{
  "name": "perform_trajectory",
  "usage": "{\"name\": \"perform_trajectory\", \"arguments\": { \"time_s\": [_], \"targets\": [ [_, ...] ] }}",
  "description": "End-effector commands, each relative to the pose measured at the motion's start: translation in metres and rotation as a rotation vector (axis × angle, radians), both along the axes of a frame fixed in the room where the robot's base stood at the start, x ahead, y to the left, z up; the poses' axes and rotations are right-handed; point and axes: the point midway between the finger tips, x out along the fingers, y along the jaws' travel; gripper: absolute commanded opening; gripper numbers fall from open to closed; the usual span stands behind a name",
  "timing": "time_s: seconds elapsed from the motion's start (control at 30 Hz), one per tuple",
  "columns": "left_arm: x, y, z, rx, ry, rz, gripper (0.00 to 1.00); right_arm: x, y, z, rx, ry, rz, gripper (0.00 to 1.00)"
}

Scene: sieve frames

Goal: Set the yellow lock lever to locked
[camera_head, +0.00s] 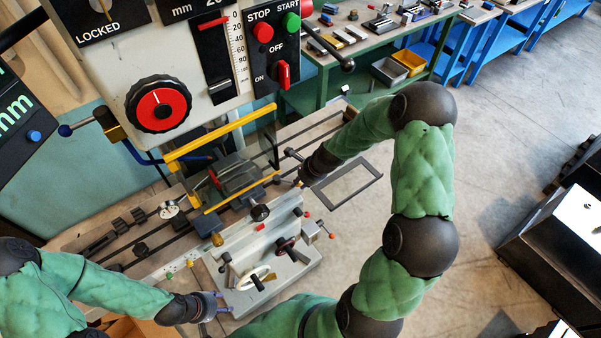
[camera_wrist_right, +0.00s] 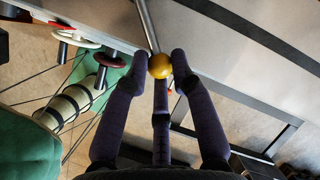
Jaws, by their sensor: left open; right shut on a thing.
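The yellow ball knob (camera_wrist_right: 160,66) of a lever sits on the end of a thin metal rod (camera_wrist_right: 147,25) in the right wrist view. The dark fingers of my right gripper (camera_head: 301,181) are closed around the knob, beside the machine bed in the head view. The knob is mostly hidden there. A black indicator plate marked LOCKED (camera_head: 98,35) is at the top left, cut off by the picture edge; its full reading is not visible. My left gripper (camera_head: 222,301) is open and empty, close to the front left of the pale machine carriage (camera_head: 262,285).
A yellow guard bar (camera_head: 220,138) crosses above the vise. A grey rectangular frame (camera_head: 347,190) juts out right of my right gripper. The control panel (camera_head: 275,45) with a red dial (camera_head: 158,104) stands behind. Open floor (camera_head: 500,130) lies to the right.

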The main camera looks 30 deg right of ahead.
Motion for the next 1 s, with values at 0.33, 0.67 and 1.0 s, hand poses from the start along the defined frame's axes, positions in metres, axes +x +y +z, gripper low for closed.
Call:
{"name": "perform_trajectory", "arguments": {
  "time_s": [0.33,0.67,1.0],
  "targets": [
    [0.000,0.000,0.007,0.000,0.000,0.000,0.47,-0.014,0.017,-0.001,0.000,0.004,-0.230,0.00],
    [0.000,0.000,0.008,0.000,0.000,0.000,0.47,-0.017,0.024,-0.002,0.002,0.006,-0.320,0.00],
    [0.000,0.000,0.008,0.000,0.000,0.000,0.47,-0.018,0.025,-0.003,0.002,0.007,-0.328,0.00]
  ]
}}
